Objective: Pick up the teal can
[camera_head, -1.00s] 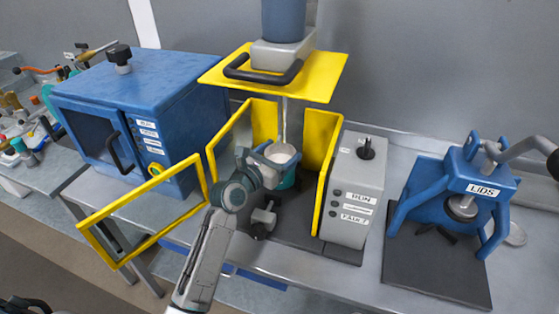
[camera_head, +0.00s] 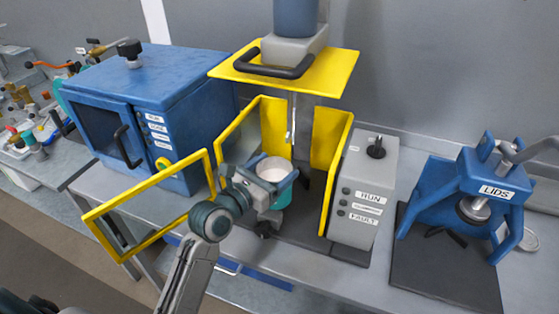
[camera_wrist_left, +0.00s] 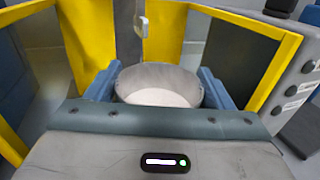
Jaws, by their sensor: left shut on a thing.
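The teal can (camera_head: 284,197) is open-topped, with pale contents showing inside its rim. My left gripper (camera_head: 276,175) is shut on the can near its top, one finger on each side. In the left wrist view, the can's rim and pale contents (camera_wrist_left: 158,97) sit between the two blue fingers. The can is upright or nearly so, at the front of the yellow-framed agitator bay. Its underside is partly hidden, so I cannot tell its exact height above the base. My right gripper is not in view.
A yellow guard door (camera_head: 150,207) stands swung open at the left. The stirrer shaft (camera_head: 291,125) hangs behind the can. A grey control box (camera_head: 362,192) stands at the right, and a blue lid press (camera_head: 468,200) farther right. A blue cabinet (camera_head: 150,100) stands left.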

